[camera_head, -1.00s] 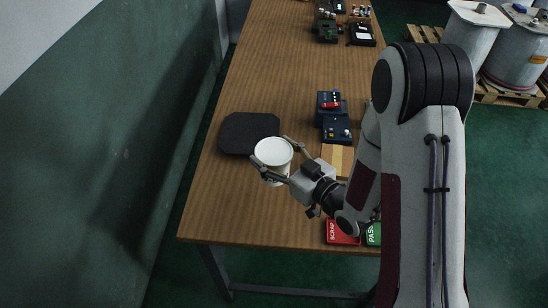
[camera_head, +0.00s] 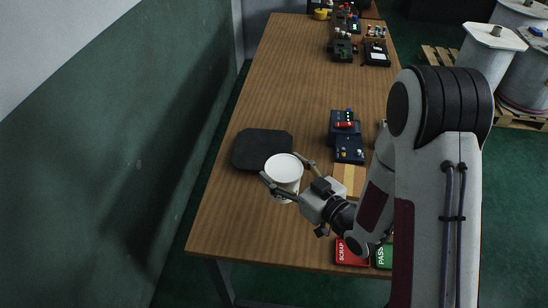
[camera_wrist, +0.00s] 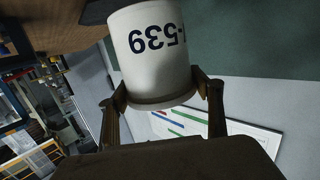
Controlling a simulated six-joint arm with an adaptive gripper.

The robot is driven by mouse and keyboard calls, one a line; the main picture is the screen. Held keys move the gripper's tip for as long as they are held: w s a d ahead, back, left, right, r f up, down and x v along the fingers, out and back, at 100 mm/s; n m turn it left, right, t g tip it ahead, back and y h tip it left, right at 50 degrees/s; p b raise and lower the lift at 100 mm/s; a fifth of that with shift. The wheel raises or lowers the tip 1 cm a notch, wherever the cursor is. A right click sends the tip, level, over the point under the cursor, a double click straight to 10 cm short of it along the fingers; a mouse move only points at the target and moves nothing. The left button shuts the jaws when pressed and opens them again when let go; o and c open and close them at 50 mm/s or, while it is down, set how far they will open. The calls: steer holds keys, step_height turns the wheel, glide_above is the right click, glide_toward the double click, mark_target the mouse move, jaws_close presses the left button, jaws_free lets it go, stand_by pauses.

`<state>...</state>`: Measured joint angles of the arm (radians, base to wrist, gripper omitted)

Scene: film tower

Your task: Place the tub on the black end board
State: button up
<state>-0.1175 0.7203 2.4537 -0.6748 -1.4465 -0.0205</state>
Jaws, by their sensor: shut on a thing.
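The white tub (camera_head: 284,169) is upright between the fingers of my gripper (camera_head: 284,185), which is shut on it. In the wrist view the tub (camera_wrist: 153,50) shows dark printed characters, including 539, and the gripper fingers (camera_wrist: 162,98) lie on either side of it. The black end board (camera_head: 259,147) lies flat on the wooden table, toward its left edge. The tub is at the near right side of the board and overlaps its near edge in the picture. I cannot tell how high the tub is above the table.
A dark blue device (camera_head: 347,138) stands right of the board, with a light wooden block (camera_head: 348,179) nearer. A red SCRAP plate (camera_head: 351,252) and a green PASS plate (camera_head: 383,256) lie at the near edge. Several devices stand at the far end.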

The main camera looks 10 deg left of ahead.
mark_target(272, 158)
steer(key=shift+y, duration=0.3)
steer(key=x, duration=0.4)
steer(key=shift+a+r, duration=0.3)
steer(key=shift+r, duration=0.1)
steer(key=w+a+r+t+h, duration=0.1)
steer(key=w+a, duration=0.2)
steer(key=w, duration=0.6)
steer(key=w+a+r+m+h, duration=0.1)
steer(key=w+a+r, duration=0.1)
steer(key=w, duration=0.8)
steer(key=shift+w+a+r+m+t, duration=0.2)
steer(key=shift+w+a+m+t, duration=0.1)
steer(key=shift+a+t, duration=0.15)
steer(key=shift+f, duration=0.1)
step_height(272, 158, down, 6)
steer(key=shift+f, duration=0.1)
steer(key=shift+f, duration=1.8)
steer(key=shift+f, duration=0.1)
